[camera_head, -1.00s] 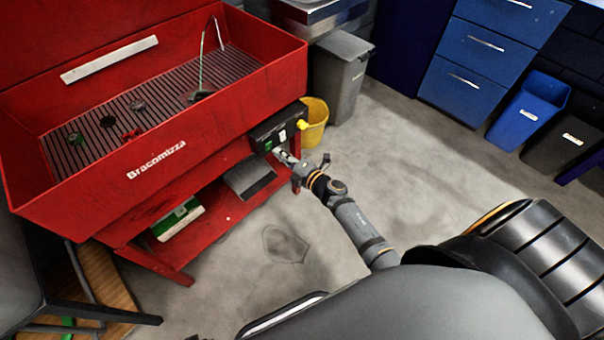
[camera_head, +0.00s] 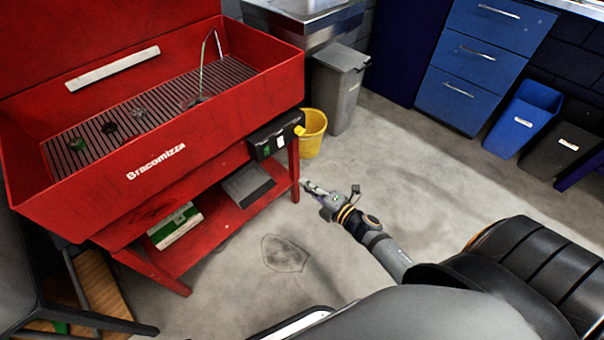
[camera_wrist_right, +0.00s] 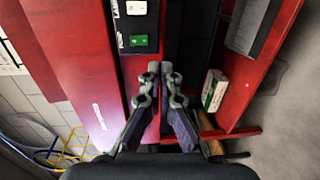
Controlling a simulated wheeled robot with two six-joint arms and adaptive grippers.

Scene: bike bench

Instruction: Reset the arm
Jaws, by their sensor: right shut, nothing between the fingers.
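My right gripper (camera_head: 305,184) is shut and empty in the head view, over the floor just right of the red parts washer's (camera_head: 110,178) front leg. Its two fingers (camera_wrist_right: 160,72) lie close together in the right wrist view, with nothing between them. The washer's black control box (camera_head: 276,136) with green and white switches is up and left of the gripper, apart from it. The control box also shows in the right wrist view (camera_wrist_right: 131,52). My left gripper is not in view.
A yellow bucket (camera_head: 313,134) and a grey bin (camera_head: 342,86) stand behind the gripper. A lower shelf holds a dark box (camera_head: 248,185) and a green-white box (camera_head: 174,226). Blue drawers (camera_head: 484,65) and bins stand at the back right. The floor (camera_head: 420,165) between is clear.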

